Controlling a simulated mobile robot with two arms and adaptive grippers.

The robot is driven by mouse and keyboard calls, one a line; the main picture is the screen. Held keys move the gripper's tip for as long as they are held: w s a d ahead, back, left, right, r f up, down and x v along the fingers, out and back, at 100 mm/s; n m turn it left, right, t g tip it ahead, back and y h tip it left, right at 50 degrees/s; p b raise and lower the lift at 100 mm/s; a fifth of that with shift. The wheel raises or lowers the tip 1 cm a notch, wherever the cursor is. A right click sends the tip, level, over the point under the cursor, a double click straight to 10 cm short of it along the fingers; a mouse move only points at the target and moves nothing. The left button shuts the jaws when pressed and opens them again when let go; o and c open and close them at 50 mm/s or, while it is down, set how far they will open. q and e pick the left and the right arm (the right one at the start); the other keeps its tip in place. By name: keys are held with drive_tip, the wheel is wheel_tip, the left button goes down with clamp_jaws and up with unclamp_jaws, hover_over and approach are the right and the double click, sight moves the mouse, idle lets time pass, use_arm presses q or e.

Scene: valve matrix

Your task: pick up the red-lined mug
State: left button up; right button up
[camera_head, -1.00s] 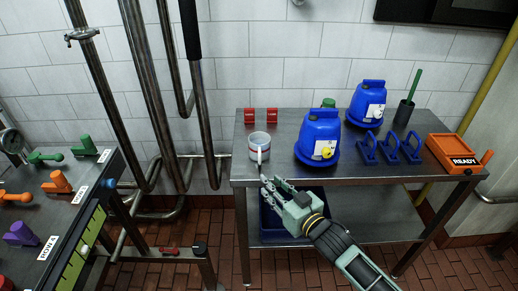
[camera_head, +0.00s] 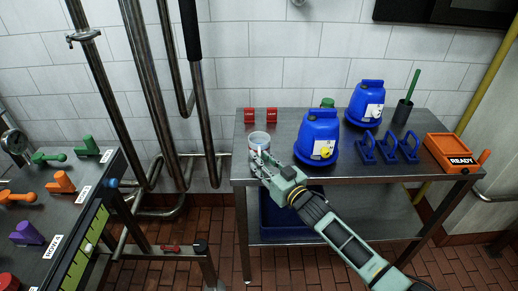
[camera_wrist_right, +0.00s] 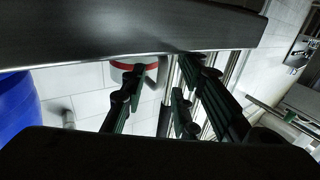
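The mug (camera_head: 260,138), pale grey-white, stands upright near the left front edge of the metal table. In the right wrist view, which is upside down, the mug (camera_wrist_right: 141,75) shows a red band against the table and is partly hidden behind one finger. My right gripper (camera_head: 257,162) is at the table's front edge, its fingers overlapping the mug's lower front in the head view. In the wrist view the gripper (camera_wrist_right: 165,85) has its fingers spread apart, with nothing clearly held between them. Contact with the mug cannot be told. My left gripper is not in view.
Two blue containers (camera_head: 318,132) (camera_head: 367,102) stand right of the mug. Red tags (camera_head: 249,115) are behind it. A valve bench (camera_head: 62,215) stands left; pipes rise behind.

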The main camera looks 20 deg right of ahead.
drive_tip(key=shift+s, duration=0.1)
drive_tip(key=shift+c, duration=0.5)
clamp_jaws()
wheel_tip(320, 180, up, 10)
idle(0.3)
